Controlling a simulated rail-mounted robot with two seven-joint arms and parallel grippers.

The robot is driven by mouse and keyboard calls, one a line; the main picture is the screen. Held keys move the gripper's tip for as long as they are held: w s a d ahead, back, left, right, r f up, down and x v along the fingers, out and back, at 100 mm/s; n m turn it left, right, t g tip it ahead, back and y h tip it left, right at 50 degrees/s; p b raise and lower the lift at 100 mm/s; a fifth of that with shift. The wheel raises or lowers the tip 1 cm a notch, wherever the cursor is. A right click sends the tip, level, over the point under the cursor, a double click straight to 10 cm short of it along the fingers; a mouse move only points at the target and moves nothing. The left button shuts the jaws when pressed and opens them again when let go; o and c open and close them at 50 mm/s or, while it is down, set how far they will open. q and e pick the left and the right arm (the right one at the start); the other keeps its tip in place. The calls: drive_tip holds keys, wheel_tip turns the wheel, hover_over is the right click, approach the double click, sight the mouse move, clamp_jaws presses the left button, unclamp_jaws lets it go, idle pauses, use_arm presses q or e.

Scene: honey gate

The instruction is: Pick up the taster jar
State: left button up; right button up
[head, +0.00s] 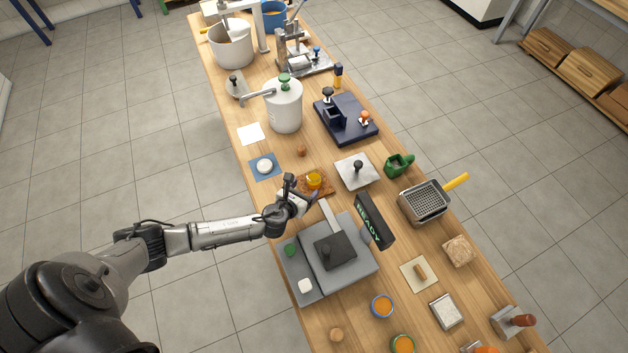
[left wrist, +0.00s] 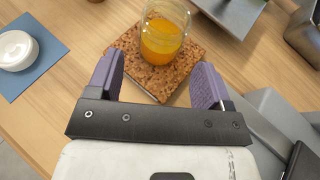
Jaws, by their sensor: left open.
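The taster jar (head: 313,181) is a small clear glass jar with orange-yellow honey in it. It stands upright on a brown cork-like square mat (head: 327,187) on the wooden table. In the left wrist view the jar (left wrist: 163,38) stands just beyond my fingertips, about centred between them, on the speckled mat (left wrist: 158,80). My left gripper (left wrist: 157,85) is open and empty, its two purple-padded fingers apart. In the head view the left gripper (head: 305,193) is just left of and below the jar. My right gripper is not in view.
A white dish (head: 264,166) on a blue mat lies left of the jar. A grey plate with a black knob (head: 357,168) is to its right. The grey press with a READY sign (head: 374,222) stands close below. A white honey tank (head: 284,105) stands farther up the table.

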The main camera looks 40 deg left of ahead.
sight(309, 185)
use_arm(q)
drive_tip(key=shift+b+x, duration=0.65)
drive_tip(key=shift+x, duration=2.35)
drive_tip(key=shift+d+f, duration=0.15)
drive_tip(key=shift+c, duration=0.5)
drive_tip(key=c, duration=0.8)
